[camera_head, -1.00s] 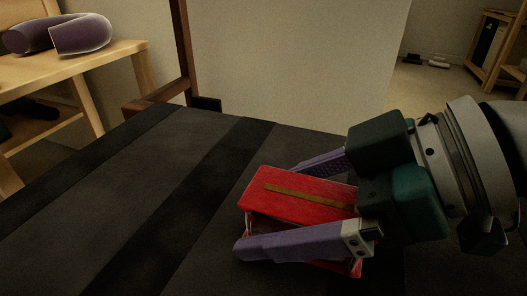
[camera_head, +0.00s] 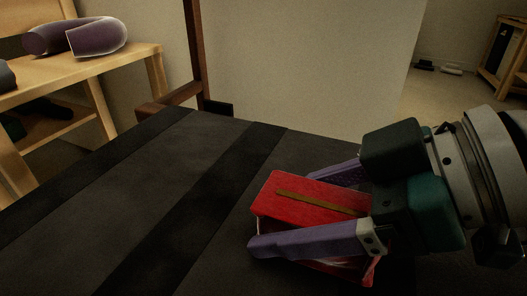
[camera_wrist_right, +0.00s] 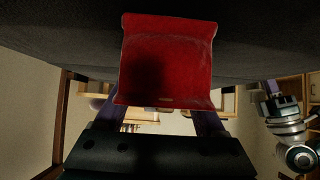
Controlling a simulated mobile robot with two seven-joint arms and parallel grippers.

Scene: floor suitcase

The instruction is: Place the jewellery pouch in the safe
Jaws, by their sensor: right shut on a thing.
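The jewellery pouch (camera_head: 300,196) is red with a brown-gold strip along its top. It is between the two purple fingers of my right gripper (camera_head: 305,212), which is shut on it. In the head view the pouch is over the dark striped surface; I cannot tell whether it touches it. The right wrist view shows the red underside or face of the pouch (camera_wrist_right: 168,60) between the fingers (camera_wrist_right: 160,112). My left gripper is not seen in the head view. No safe can be made out.
The dark striped surface (camera_head: 130,190) is otherwise clear. A wooden bench (camera_head: 130,68) at the upper left holds a purple neck pillow (camera_head: 98,38). A brown wooden post (camera_head: 194,50) and a pale panel (camera_head: 300,60) stand behind. Wooden shelves (camera_head: 500,65) are at the far right.

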